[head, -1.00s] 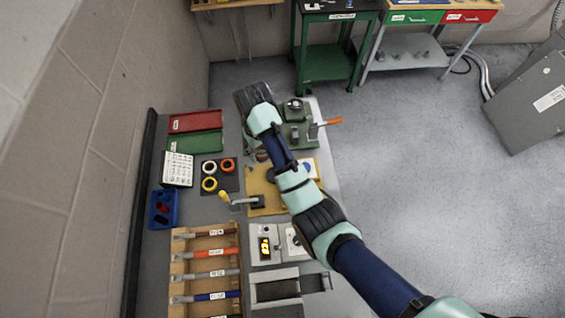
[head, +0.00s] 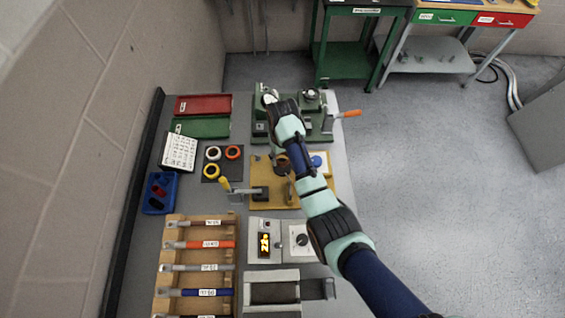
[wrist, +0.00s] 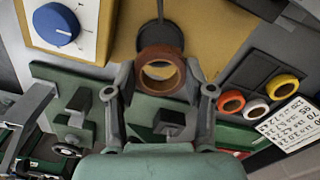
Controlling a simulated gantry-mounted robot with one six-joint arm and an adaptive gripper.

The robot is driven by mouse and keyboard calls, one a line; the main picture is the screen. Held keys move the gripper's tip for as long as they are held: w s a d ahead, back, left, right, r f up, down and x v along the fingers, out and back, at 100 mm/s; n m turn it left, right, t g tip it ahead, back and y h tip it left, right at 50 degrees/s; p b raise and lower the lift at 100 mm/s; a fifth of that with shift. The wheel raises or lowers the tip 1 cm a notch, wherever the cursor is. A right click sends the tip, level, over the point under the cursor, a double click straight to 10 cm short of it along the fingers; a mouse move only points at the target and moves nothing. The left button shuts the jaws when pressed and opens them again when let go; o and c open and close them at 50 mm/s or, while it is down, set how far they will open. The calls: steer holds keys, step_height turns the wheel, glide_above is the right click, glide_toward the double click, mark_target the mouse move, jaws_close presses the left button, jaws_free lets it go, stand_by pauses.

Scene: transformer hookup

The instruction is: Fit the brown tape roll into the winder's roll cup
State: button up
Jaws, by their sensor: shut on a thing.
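The brown tape roll (wrist: 160,70) sits between the two fingers of my gripper (wrist: 162,80), which is shut on it. Its open centre faces the wrist camera. In the head view, the brown roll (head: 283,161) shows just below my wrist, near the far edge of the yellow board. My arm hides part of the fixture, and I cannot tell which part is the roll cup.
The yellow board (head: 262,203) carries a yellow-handled lever (head: 226,186) and a blue knob (head: 317,161). White, orange and yellow rolls lie on a dark mat (head: 224,181) to the left. Red (head: 203,104) and green (head: 200,127) trays sit behind. Handled tools fill a wooden rack (head: 170,260).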

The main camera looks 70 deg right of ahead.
mark_target(282, 168)
steer(key=shift+f+b, duration=0.35)
steer(key=shift+f, duration=1.9)
steer(key=shift+f+b, duration=0.3)
steer(key=shift+f, duration=0.35)
steer(key=o, duration=1.2)
step_height(282, 168, up, 13)
steer(key=p, duration=0.2)
steer(key=shift+r, duration=0.15)
steer(key=shift+w+a, duration=0.1)
